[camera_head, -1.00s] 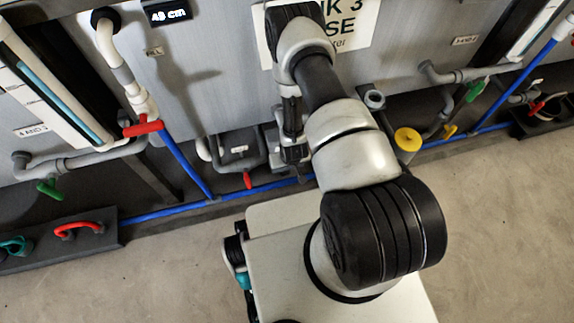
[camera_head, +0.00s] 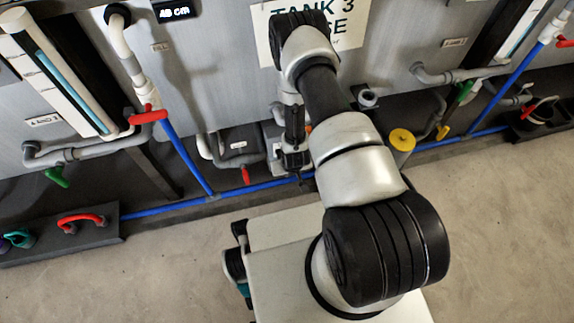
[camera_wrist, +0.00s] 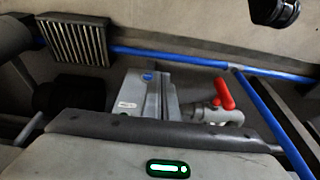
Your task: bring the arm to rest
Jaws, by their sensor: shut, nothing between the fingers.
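My arm reaches up and away from my base in the head view, bends near the tank sign, and hangs down at its far end. My gripper (camera_head: 298,174) is at that hanging end, pointing down in front of the lower tank pipes. It is shut and holds nothing. Its fingertips are small and partly lost against the dark background. In the wrist view the fingers cannot be made out clearly.
A rack (camera_head: 95,236) holds coloured handles at left. The concrete floor in front is clear.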

